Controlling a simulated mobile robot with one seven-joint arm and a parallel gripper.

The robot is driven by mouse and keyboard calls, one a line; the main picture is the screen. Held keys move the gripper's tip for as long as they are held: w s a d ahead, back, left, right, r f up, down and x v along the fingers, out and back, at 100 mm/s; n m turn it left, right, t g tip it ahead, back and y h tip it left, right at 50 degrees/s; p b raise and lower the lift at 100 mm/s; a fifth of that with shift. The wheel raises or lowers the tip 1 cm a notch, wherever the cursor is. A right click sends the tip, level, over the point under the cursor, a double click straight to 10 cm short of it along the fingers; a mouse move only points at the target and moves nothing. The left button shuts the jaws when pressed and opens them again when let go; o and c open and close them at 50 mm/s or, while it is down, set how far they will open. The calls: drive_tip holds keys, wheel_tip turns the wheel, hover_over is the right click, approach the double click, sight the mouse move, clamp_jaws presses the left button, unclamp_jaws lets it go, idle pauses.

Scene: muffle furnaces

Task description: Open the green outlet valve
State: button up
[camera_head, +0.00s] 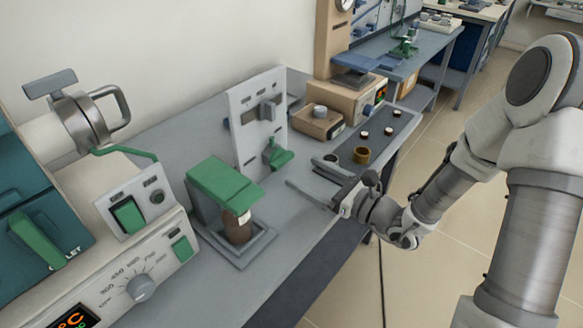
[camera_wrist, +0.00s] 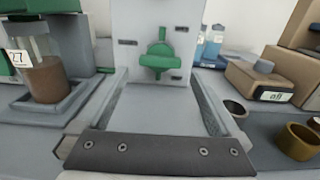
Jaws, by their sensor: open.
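A green valve handle (camera_head: 278,155) sits low on an upright white panel (camera_head: 243,125) on the bench. In the wrist view this green handle (camera_wrist: 160,60) is straight ahead, with a vertical green tab above its crossbar. Another green lever (camera_head: 38,240) is on the teal furnace at the left, beside a partly hidden label ending in "LET". I cannot tell from the labels which is the outlet. My gripper (camera_head: 302,174) is open and empty, to the right of the panel handle and apart from it. Its two fingers (camera_wrist: 159,76) point toward the panel, below the handle.
A green-topped stand with a brown jar (camera_head: 237,226) is left of the panel, near the front. Bare bench lies between jar and gripper.

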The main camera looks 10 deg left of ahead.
sight(286, 162)
drive_tip(key=x, duration=0.5)
drive_tip(key=shift+w+a+b, duration=0.1)
drive_tip(key=shift+a+b, duration=0.05)
drive_tip(key=shift+b, duration=0.25)
drive_tip(key=c, duration=1.1)
